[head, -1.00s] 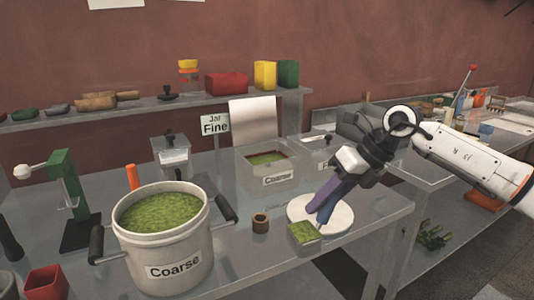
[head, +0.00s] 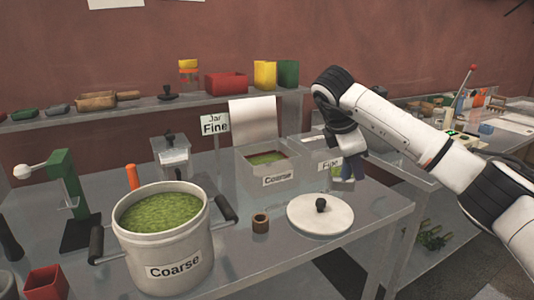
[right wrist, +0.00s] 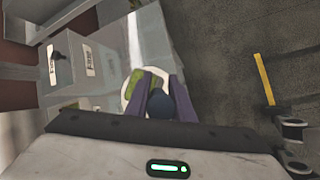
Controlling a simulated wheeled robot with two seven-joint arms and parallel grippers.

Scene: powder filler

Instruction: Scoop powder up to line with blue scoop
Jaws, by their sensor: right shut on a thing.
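My right gripper (head: 346,170) is at the right of the table, in front of the bin labelled Fine (head: 322,158). It is shut on the blue scoop, whose dark blue part (right wrist: 160,105) shows between the purple fingers in the right wrist view. Green powder (right wrist: 137,84) shows by the fingers there; its level against any line cannot be told. In the head view the scoop is mostly hidden by the gripper. A large white pot labelled Coarse (head: 174,271) holds green powder at the front left. A bin labelled Coarse (head: 277,181) also holds green powder. My left gripper is not in view.
A white round lid with a black knob (head: 320,221) lies at the table's right. A small brown ring (head: 260,222) stands beside the pot. A lidded jar (head: 172,157) stands behind, near the Jar Fine sign (head: 214,125). A green press (head: 62,178) is at left.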

